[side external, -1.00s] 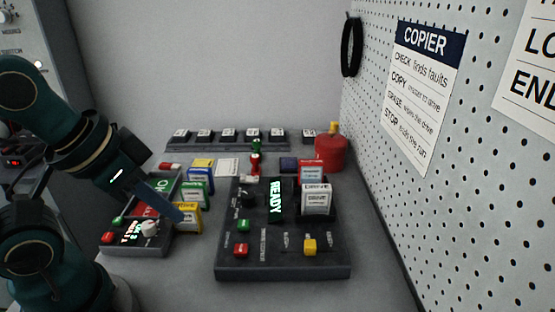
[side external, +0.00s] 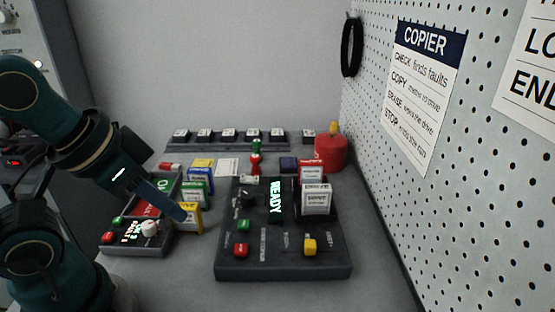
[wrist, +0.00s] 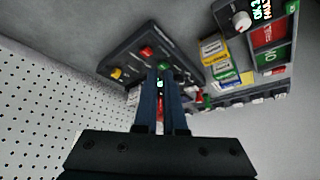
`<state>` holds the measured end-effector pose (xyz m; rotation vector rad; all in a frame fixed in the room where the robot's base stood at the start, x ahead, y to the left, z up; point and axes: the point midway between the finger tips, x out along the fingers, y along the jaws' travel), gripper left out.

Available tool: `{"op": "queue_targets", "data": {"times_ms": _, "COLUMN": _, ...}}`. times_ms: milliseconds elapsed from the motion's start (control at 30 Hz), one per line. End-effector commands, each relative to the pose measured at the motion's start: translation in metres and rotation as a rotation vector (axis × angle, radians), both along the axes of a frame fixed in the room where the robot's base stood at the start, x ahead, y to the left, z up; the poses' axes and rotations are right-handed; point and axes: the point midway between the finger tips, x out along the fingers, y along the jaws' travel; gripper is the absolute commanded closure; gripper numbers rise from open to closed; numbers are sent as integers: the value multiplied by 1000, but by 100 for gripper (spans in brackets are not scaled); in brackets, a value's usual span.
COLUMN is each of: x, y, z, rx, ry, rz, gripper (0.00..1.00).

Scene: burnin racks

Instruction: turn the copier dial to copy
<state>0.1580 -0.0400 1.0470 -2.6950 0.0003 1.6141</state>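The copier (side external: 230,262) is a dark sloped panel in the middle of the side view, with a lit green READY screen (side external: 275,201). A small dark knob (side external: 248,197), which looks like its dial, sits left of the screen; its setting is too small to read. In the wrist view the copier (wrist: 125,52) lies beyond my fingers, and I cannot make out the dial there. My gripper (wrist: 161,72) is open with a narrow gap and holds nothing. In the side view my gripper (side external: 181,215) is left of the copier, above the tester box and by the yellow drive.
The tester box (side external: 150,245) with a white knob (side external: 149,228) stands at left. Yellow (side external: 190,218), green and blue drives stand between it and the copier. White-labelled drives (side external: 316,200) stand in the copier's right side. A red can (side external: 330,152) and pegboard are at right.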

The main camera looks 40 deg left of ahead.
Motion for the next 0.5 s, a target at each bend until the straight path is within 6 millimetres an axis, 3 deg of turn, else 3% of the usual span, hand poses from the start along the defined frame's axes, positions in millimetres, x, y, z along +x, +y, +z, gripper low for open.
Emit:
{"op": "queue_targets", "data": {"times_ms": 33, "x": 0, "y": 0, "z": 0, "rx": 3, "ry": -1, "rz": -5, "gripper": 69}}
{"op": "queue_targets", "data": {"times_ms": 133, "x": 9, "y": -2, "z": 8, "rx": 16, "ry": -47, "rz": -44, "gripper": 31}}
{"op": "queue_targets", "data": {"times_ms": 300, "x": 46, "y": -3, "z": 25, "rx": 34, "ry": -110, "rz": -106, "gripper": 29}}
{"op": "queue_targets", "data": {"times_ms": 500, "x": 98, "y": 8, "z": 23, "rx": 47, "ry": -105, "rz": -119, "gripper": 29}}
